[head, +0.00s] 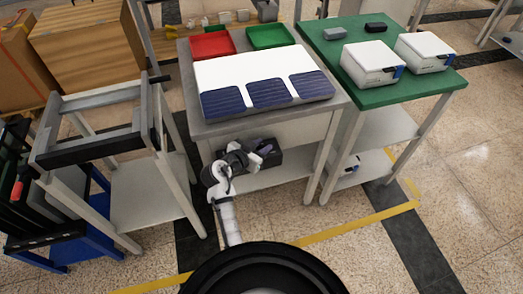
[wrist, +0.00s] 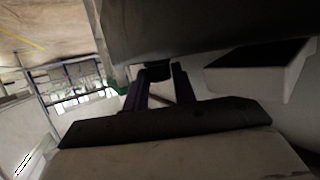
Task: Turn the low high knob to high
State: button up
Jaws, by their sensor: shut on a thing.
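The low high knob (wrist: 156,71) appears in the wrist view as a small dark stub between my fingertips, against a large dark housing (wrist: 200,32). My gripper (wrist: 158,78) is shut on it. Shadow hides its marks, so I cannot tell which setting it points to. In the head view my gripper (head: 262,150) is at a dark box (head: 270,158) below the table top; the knob cannot be made out there.
Above my arm is a grey table (head: 210,128) with a white board (head: 240,75) bearing blue panels. A green table (head: 440,86) stands to the right and a grey cart (head: 140,185) to the left. A white block with a dark top (wrist: 260,75) is beside the housing in the wrist view.

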jog(key=shift+f, duration=0.15)
dwell(0.4)
jog(key=o, duration=0.9)
jog(key=shift+c, duration=0.2)
jog(key=shift+o, duration=0.6)
jog(key=shift+r, duration=0.2)
